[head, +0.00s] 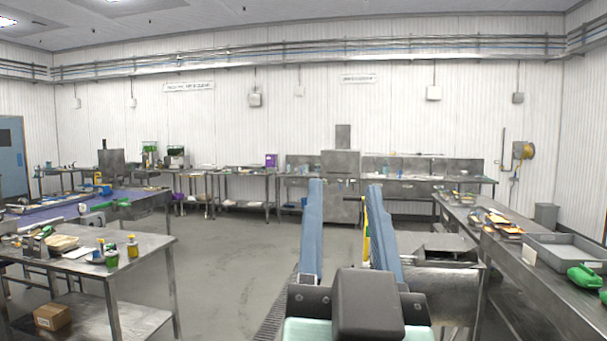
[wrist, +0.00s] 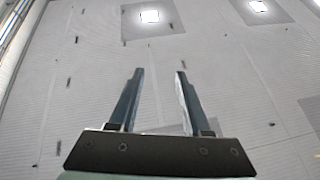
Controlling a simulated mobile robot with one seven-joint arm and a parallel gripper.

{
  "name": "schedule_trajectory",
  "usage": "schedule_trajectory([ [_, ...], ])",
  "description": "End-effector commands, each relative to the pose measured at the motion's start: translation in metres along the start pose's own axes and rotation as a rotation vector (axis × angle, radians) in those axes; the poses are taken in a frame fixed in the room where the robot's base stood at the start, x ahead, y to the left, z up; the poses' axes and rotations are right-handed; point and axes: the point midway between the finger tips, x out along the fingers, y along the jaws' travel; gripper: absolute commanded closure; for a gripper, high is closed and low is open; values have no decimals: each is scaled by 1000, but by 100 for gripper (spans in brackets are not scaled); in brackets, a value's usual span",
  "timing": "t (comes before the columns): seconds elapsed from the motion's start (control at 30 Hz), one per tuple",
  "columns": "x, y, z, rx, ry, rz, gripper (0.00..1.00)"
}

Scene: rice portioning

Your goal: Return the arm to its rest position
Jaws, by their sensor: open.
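My gripper (head: 342,194) stands upright in the middle of the head view, with its two long blue-grey fingers apart and nothing between them. In the wrist view, my gripper (wrist: 156,72) is open and empty, with the fingers pointing up toward the ceiling (wrist: 90,60). The fingers touch nothing that I can see. The black wrist housing (head: 367,303) sits at the bottom of the head view and hides part of the floor and of what lies behind it.
A steel table (head: 150,246) with bottles and a tray stands at left, a cardboard box (head: 52,317) on its shelf. Open floor (head: 235,260) lies left of my gripper.

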Motion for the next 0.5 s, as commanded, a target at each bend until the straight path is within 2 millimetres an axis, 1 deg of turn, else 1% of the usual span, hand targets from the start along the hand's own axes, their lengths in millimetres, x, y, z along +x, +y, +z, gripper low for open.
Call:
schedule_trajectory([
  [0.03,-3,-18,-28,-19,81,-35,52],
  [0.1,-9,-34,-57,-45,166,-62,52],
  [0.2,-15,-45,-80,-64,237,-81,52],
  [0.3,-18,-49,-88,-72,261,-86,52],
  [0.5,-17,-48,-87,-72,259,-85,52],
])
